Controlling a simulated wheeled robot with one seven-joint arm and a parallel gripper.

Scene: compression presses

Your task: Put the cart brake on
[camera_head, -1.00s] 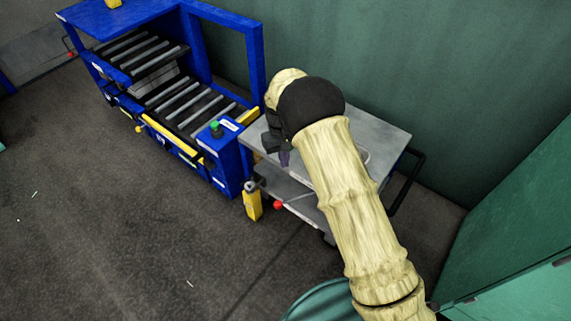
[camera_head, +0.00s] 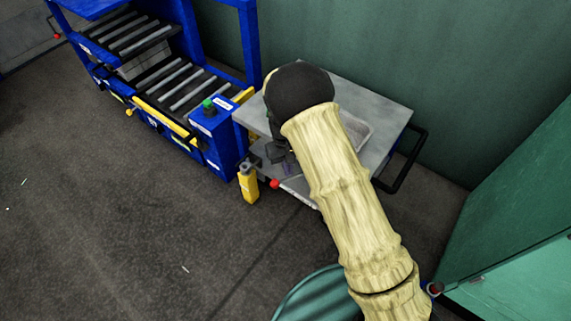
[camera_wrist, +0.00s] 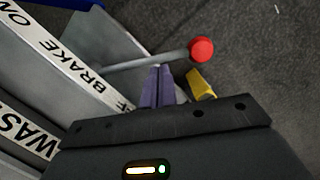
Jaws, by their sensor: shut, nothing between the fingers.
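The grey metal cart (camera_head: 385,112) stands against the green wall, partly hidden behind my arm. Its brake lever is a thin grey rod (camera_wrist: 140,62) ending in a red ball knob (camera_wrist: 202,50); the knob (camera_head: 275,184) also shows at the cart's near side in the head view. A white label (camera_wrist: 95,78) reading "BRAKE", with "ON" at its upper left and a partly hidden "FF" at its lower right, runs beside the rod. My gripper (camera_wrist: 158,70) is shut and empty, its purple fingertips right by the rod, left of the knob. I cannot tell whether they touch it.
A blue press frame with rollers (camera_head: 180,90) and a blue box with a green button (camera_head: 208,103) stand left of the cart. A yellow post (camera_head: 249,185) is close to the lever. A green cabinet (camera_head: 510,240) is at the right. The floor at left is clear.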

